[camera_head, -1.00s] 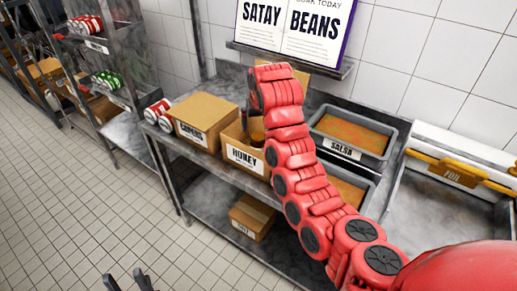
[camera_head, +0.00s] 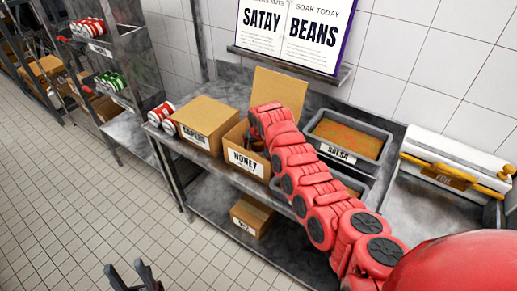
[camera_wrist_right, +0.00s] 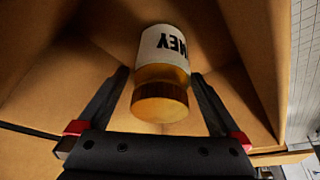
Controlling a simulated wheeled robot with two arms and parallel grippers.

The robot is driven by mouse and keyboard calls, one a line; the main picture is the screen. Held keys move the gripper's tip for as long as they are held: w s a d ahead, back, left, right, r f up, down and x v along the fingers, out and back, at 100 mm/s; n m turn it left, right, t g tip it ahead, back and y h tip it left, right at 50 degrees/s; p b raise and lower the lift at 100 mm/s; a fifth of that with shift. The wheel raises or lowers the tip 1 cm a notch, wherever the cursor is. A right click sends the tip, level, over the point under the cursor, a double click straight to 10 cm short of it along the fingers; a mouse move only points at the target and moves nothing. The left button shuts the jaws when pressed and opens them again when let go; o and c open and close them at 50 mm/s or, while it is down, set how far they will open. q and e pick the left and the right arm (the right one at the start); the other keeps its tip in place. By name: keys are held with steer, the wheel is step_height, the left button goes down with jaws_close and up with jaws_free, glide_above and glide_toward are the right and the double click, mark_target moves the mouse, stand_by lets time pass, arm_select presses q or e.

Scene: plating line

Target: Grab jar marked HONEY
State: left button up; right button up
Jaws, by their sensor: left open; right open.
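The honey jar (camera_wrist_right: 163,65) shows in the right wrist view, amber with a white label reading part of HONEY, upside down in the picture. It is inside the open cardboard box marked HONEY (camera_head: 235,148). My right gripper (camera_wrist_right: 165,80) is open, with its two black fingers on either side of the jar; I cannot tell whether they touch it. In the head view my right arm hides its own gripper and the jar. My left gripper (camera_head: 134,268) is open and empty at the bottom left, over the floor.
A closed box marked CAPERS (camera_head: 207,118) stands left of the honey box. A grey tub marked SALSA (camera_head: 375,158) and a foil dispenser (camera_head: 455,165) are to the right. Another box (camera_head: 252,214) sits on the lower shelf.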

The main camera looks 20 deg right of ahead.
steer(key=shift+f, duration=0.15)
steer(key=c, duration=1.6)
